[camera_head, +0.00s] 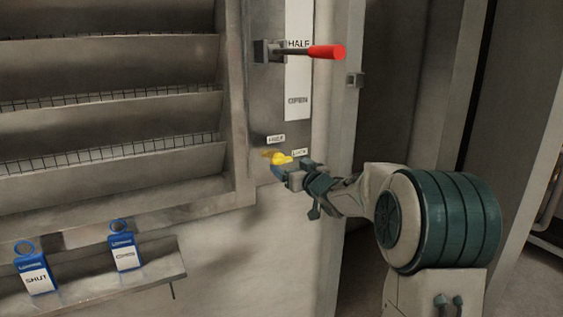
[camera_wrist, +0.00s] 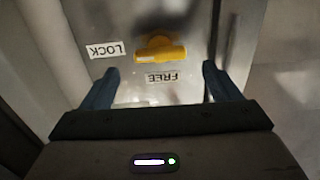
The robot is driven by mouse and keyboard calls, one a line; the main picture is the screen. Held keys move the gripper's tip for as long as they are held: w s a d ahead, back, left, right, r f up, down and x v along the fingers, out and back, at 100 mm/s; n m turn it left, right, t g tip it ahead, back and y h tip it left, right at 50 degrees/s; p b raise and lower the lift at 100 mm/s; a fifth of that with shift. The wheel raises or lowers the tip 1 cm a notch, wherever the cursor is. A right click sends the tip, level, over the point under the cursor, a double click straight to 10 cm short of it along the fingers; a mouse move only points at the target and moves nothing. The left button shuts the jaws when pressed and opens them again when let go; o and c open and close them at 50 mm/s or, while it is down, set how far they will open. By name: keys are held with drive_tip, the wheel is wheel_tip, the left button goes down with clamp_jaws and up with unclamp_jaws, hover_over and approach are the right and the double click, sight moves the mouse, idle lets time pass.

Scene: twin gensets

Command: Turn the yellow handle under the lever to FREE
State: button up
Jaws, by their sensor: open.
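The yellow handle (camera_head: 281,158) is on the metal panel below the lever, which has a red grip (camera_head: 326,52). In the wrist view the yellow handle (camera_wrist: 160,50) lies ahead of my gripper (camera_wrist: 160,84), between the lines of its two blue fingers and apart from them. Its bar lies sideways, its left end towards the LOCK label (camera_wrist: 105,49). The FREE label (camera_wrist: 161,77) is beside the handle, nearer my gripper; both labels appear upside down. My gripper (camera_head: 280,172) is open and empty, close to the panel in the head view, just under the handle.
The lever points right, level with the HALF mark; OPEN (camera_head: 298,100) is lower on the white strip. A louvred wall (camera_head: 110,110) is at left. A shelf (camera_head: 160,272) below it bears two blue tags, SHUT (camera_head: 37,280) and OPEN (camera_head: 124,258).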

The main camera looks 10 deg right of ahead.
sight(283, 161)
drive_tip(key=x, duration=0.6)
drive_tip(key=shift+w+a, duration=0.1)
drive_tip(key=shift+w, duration=0.15)
drive_tip(key=shift+c, duration=0.3)
drive_tip(key=c, duration=0.9)
